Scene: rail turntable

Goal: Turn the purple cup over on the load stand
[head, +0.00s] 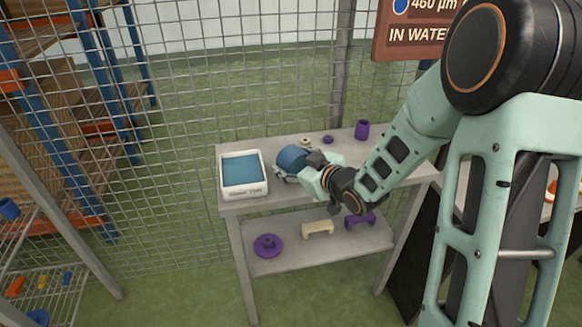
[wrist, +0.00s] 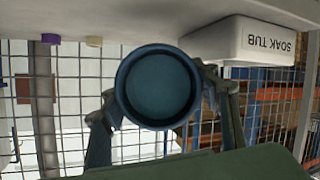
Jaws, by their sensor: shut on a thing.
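The purple cup (head: 362,130) stands on the grey table top near its back right, apart from my gripper. My gripper (head: 300,170) is shut on a blue cup (head: 292,157) over the left half of the table, right of the soak tub. In the wrist view the blue cup (wrist: 158,88) shows a round rim and a teal face towards the camera, with my gripper's fingers (wrist: 160,100) on both sides. I cannot tell whether the blue cup touches the table. No thing is clearly marked as the load stand.
The white soak tub (head: 244,187) with a blue inside stands at the table's left end. Small cream (head: 305,141) and purple (head: 328,139) pieces lie at the back. The lower shelf (head: 350,248) holds purple and cream parts. A wire fence (head: 220,90) stands behind.

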